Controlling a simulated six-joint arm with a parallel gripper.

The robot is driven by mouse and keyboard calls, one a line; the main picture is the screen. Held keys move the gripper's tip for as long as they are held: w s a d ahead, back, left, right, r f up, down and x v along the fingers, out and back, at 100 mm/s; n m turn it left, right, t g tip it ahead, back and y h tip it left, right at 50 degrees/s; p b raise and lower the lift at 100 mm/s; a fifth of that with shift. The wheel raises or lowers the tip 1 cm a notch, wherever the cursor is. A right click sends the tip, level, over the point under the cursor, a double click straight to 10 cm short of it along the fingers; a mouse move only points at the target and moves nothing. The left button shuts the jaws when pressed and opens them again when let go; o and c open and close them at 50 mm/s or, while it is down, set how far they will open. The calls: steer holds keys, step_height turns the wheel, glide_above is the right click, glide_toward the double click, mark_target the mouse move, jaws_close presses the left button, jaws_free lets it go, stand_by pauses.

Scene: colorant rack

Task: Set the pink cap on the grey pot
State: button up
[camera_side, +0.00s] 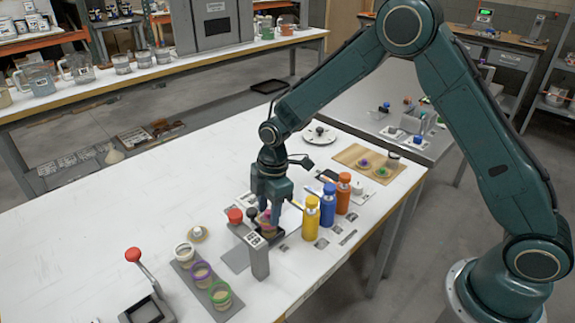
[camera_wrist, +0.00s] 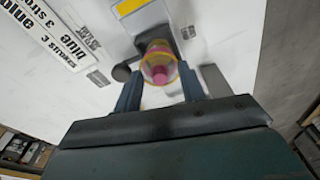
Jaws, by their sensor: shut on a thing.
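My gripper (camera_side: 268,222) points down over the middle of the table, shut on the pink cap (camera_wrist: 154,77). The cap is a round tan piece with pink on it, between the two fingers (camera_wrist: 160,80) in the wrist view; in the side view the fingers partly hide it. I cannot tell if anything is directly below it. The grey pot (camera_side: 186,256), with a pale grey rim, is at the back of a dark grey strip (camera_side: 234,311), left of and apart from my gripper. It looks open on top.
Purple-rimmed (camera_side: 201,275) and green-rimmed (camera_side: 220,296) pots share the strip. A tan cap with a pale knob (camera_side: 198,233) lies behind it. A grey post (camera_side: 258,258) stands close in front of my gripper. Yellow (camera_side: 311,219), blue (camera_side: 328,206) and orange (camera_side: 343,194) bottles stand right.

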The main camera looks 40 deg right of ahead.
steer(key=shift+f, duration=0.35)
stand_by(1.0)
steer(key=o, duration=1.5)
steer(key=shift+r, duration=0.1)
steer(key=shift+r, duration=2.35)
steer(key=shift+r, duration=0.1)
